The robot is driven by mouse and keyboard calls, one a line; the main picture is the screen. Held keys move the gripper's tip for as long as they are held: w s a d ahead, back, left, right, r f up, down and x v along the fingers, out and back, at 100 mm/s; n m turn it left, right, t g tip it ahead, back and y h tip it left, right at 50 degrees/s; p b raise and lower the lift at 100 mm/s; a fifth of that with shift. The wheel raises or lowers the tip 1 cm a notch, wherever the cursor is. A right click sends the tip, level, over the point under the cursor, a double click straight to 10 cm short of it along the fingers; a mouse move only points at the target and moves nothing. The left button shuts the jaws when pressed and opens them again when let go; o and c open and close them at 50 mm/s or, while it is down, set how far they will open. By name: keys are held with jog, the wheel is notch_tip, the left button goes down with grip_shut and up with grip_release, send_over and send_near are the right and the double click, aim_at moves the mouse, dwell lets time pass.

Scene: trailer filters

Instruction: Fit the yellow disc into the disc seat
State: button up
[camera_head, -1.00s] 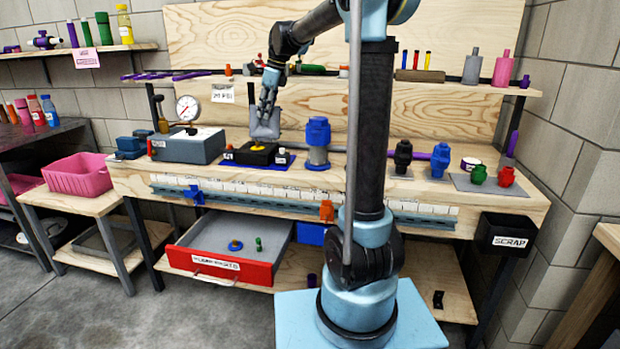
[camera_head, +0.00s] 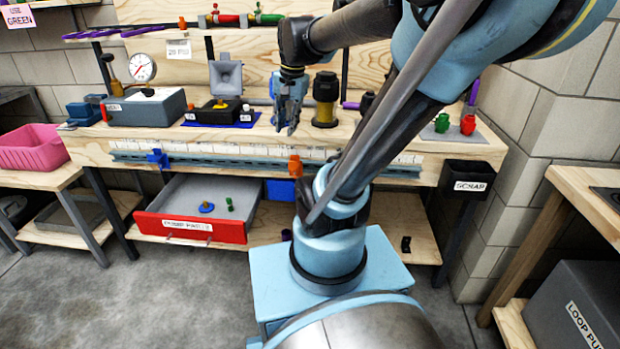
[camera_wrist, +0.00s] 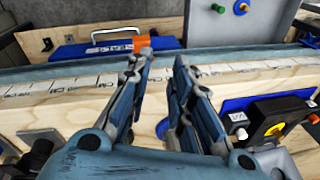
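A round yellow piece (camera_head: 220,104), probably the disc, sits on top of a black block (camera_head: 205,114) on the workbench. In the wrist view the yellow piece (camera_wrist: 274,129) lies on the block's dark top, at the right. I cannot tell which part is the disc seat. My gripper (camera_head: 288,130) points down at the bench front, right of the block and apart from it. In the wrist view its fingers (camera_wrist: 163,58) are spread with nothing between them.
A blue mat (camera_head: 245,121) lies under the block. A grey gauge box (camera_head: 147,108) stands left; a black-and-yellow cylinder (camera_head: 325,100) stands right. Below, an open red-fronted drawer (camera_head: 190,229) holds a blue disc with a yellow-orange centre (camera_head: 206,207) and a green piece (camera_head: 229,203).

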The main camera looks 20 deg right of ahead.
jog(key=s+d+f+n+h, duration=0.1)
jog(key=s+d+f+n, duration=0.3)
jog(key=s+f+n, duration=0.3)
jog(key=s+f, duration=0.4)
jog(key=f, duration=0.1)
jog(key=shift+s+f, duration=0.15)
jog(key=shift+s, duration=0.2)
jog(key=shift+w+f, duration=0.2)
jog(key=shift+w, duration=0.2)
